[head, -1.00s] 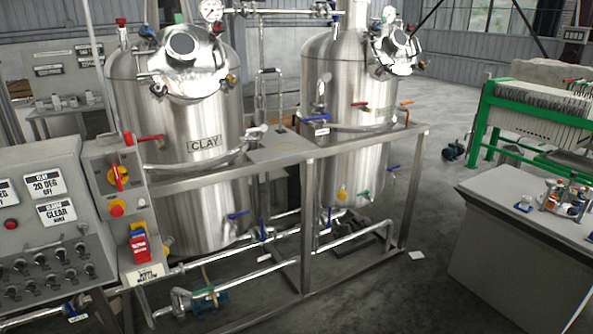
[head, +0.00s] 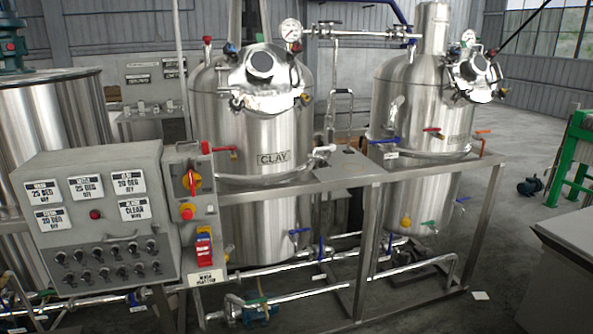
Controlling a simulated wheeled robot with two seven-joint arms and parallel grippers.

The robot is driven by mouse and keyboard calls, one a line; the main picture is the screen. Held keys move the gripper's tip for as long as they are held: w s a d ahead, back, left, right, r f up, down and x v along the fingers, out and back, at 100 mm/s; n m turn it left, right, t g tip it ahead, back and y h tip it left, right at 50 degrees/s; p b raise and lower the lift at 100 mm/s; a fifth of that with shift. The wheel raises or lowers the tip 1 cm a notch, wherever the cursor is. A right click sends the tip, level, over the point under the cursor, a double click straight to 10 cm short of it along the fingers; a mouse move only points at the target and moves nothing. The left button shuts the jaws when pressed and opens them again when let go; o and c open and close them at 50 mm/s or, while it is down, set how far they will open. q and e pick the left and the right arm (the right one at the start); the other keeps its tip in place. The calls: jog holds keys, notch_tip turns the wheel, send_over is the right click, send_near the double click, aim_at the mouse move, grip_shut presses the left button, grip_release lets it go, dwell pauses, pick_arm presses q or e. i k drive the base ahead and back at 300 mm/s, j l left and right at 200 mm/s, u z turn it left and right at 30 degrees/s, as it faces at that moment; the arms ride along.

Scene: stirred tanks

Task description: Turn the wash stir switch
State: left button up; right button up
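The grey control panel (head: 85,222) stands at the left in the head view. Its front carries several white label cards, a red button (head: 95,214) and rows of small black switches (head: 98,262). One card (head: 43,193) at the upper left seems to read "WASH", but the lettering is small. I cannot tell which switch is the wash stir switch. Neither of my grippers shows in the view.
Steel tanks, one labelled "CLAY" (head: 270,185), stand behind a metal frame (head: 367,250). A grey cabinet (head: 560,265) is at the right. Open floor (head: 500,250) lies between frame and cabinet.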

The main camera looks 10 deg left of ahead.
aim_at(61, 258)
jog(key=u, duration=1.55)
